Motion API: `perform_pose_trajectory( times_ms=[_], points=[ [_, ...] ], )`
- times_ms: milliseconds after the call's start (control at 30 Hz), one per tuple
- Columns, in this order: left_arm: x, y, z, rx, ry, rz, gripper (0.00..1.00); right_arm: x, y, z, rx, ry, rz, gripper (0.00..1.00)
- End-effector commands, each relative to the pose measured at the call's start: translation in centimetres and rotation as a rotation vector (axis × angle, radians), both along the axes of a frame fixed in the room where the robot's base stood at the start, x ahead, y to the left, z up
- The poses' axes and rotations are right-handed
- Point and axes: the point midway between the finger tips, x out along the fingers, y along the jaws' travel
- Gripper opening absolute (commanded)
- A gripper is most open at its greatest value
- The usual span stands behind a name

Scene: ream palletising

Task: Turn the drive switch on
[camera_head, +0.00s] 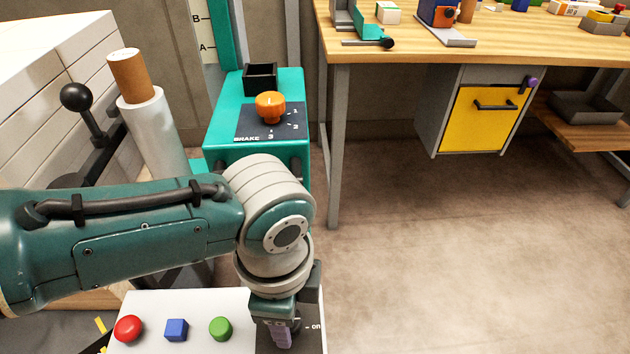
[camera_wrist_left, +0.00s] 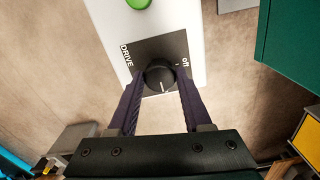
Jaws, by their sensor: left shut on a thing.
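The drive switch (camera_wrist_left: 158,73) is a round black knob on a dark plate marked DRIVE and off, seen in the left wrist view. A pale pointer line on the knob points toward the bottom of that view, away from the word off. My left gripper (camera_wrist_left: 161,84) is shut on the knob, one dark finger on each side. In the head view my left gripper (camera_head: 283,334) points down at the right end of the white control box (camera_head: 200,302). The knob is hidden there, and the word on shows beside the gripper. My right gripper is not in view.
The white box also carries a red button (camera_head: 128,328), a blue button (camera_head: 176,330) and a green button (camera_head: 220,328). Behind my arm stands a teal machine (camera_head: 250,150) with an orange brake knob (camera_head: 270,107). A wooden workbench (camera_head: 450,40) is at the back right. The floor at right is clear.

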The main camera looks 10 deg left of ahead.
Motion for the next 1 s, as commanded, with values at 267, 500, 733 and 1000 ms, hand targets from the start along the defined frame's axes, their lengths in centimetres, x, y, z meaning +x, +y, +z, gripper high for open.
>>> perform_pose_trajectory(
  times_ms=[267,500,733,1000],
  points=[
    [0.02,-0.14,0.07,-0.004,0.000,-0.021,0.00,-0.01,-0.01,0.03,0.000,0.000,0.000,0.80],
    [0.02,-0.14,0.07,-0.003,0.000,-0.021,0.00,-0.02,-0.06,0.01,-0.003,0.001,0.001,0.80],
    [0.01,-0.09,0.05,-0.002,0.000,-0.019,0.74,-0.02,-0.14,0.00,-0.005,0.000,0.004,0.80],
    [0.01,-0.04,0.05,-0.001,0.000,-0.018,0.80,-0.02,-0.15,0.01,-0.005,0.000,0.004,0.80]
  ],
)
